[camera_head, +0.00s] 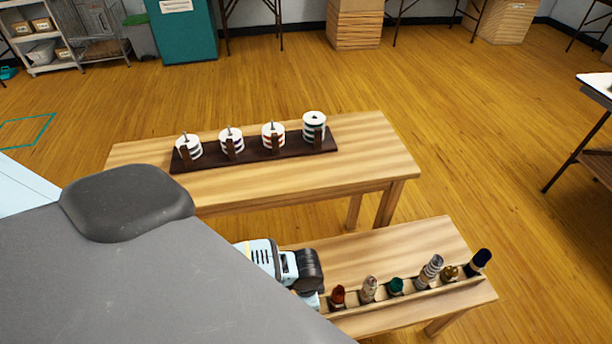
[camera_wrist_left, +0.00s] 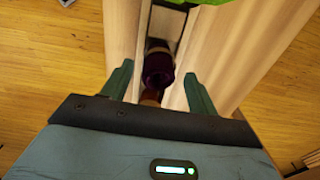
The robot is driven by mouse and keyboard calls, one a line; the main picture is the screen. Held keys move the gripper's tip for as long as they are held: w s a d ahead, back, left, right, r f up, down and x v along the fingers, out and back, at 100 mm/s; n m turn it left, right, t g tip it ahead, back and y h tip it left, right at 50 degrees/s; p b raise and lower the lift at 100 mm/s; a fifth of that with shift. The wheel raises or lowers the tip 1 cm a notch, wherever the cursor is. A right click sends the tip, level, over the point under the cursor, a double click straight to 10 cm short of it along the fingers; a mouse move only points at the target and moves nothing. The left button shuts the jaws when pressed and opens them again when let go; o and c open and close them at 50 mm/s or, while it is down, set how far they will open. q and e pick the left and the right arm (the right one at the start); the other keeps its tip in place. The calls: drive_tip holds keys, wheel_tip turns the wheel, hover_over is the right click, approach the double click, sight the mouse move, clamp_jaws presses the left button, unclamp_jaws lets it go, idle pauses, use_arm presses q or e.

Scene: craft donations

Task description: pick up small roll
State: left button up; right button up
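Several small rolls stand in a narrow wooden trough (camera_head: 408,297) on the near table. From left to right they are a red one (camera_head: 338,295), a pale patterned one (camera_head: 369,288), a green one (camera_head: 395,286), a striped one (camera_head: 431,268), a gold one (camera_head: 450,273) and a navy one (camera_head: 480,260). My left gripper (camera_wrist_left: 159,82) is at the trough's left end, partly hidden in the head view by my own body. In the left wrist view its fingers are apart, with a dark purple roll (camera_wrist_left: 158,68) showing between them; contact cannot be told. My right gripper is not in view.
The near table (camera_head: 375,248) has bare wood behind the trough. A second table (camera_head: 395,150) behind it holds a dark rack (camera_head: 250,153) with several white spools (camera_head: 273,134). Another table (camera_head: 597,90) stands at the right edge. Open floor lies between.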

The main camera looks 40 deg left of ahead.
use_arm(q)
drive_tip(key=c, duration=0.9)
drive_tip(key=shift+r, duration=0.55)
wheel_tip(320, 180, up, 2)
drive_tip(key=shift+r+p, duration=0.1)
drive_tip(key=shift+p, duration=0.25)
drive_tip(key=shift+s+d+r, duration=0.2)
drive_tip(key=shift+s, duration=0.45)
drive_tip(key=s+d, duration=0.1)
drive_tip(key=s, duration=0.3)
drive_tip(key=s+d+r, duration=0.1)
drive_tip(key=s+d, duration=0.1)
drive_tip(key=s, duration=0.3)
drive_tip(key=s+d, duration=0.1)
drive_tip(key=s, duration=0.3)
drive_tip(key=shift+s+d+r+p, duration=0.15)
drive_tip(key=shift+s+d+p, duration=0.25)
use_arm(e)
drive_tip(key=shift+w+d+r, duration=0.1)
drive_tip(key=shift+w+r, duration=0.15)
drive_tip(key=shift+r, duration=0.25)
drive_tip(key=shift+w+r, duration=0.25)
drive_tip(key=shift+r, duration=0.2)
